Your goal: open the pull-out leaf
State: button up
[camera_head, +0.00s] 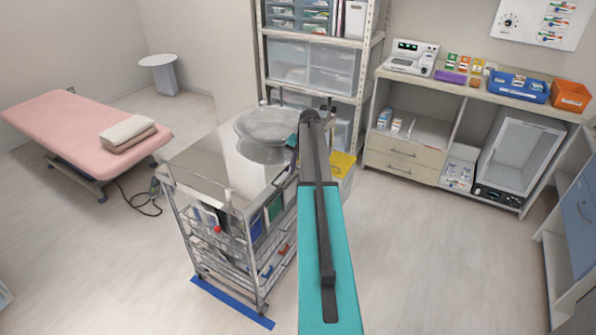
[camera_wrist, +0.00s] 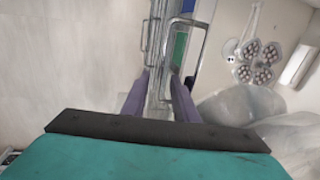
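A metal trolley (camera_head: 195,165) with a flat steel top stands left of my arm in the head view. No part there can be clearly told as the pull-out leaf. A bent metal handle (camera_head: 283,177) shows at its right edge, close to my arm. In the wrist view, my gripper (camera_wrist: 160,82) has two dark purple fingers apart, with a steel edge (camera_wrist: 160,50) running between and beyond them. A wire handle (camera_wrist: 203,45) is at the right finger and another (camera_wrist: 144,40) near the left. Whether the fingers touch them I cannot tell. My arm hides the fingers in the head view.
A pink couch (camera_head: 70,125) is at left, a cabinet (camera_head: 400,165) at right. Floor in front is clear.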

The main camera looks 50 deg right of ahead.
jog(key=shift+f, duration=0.35)
grip_shut()
dwell(0.3)
dwell(0.9)
jog(key=shift+a, duration=0.1)
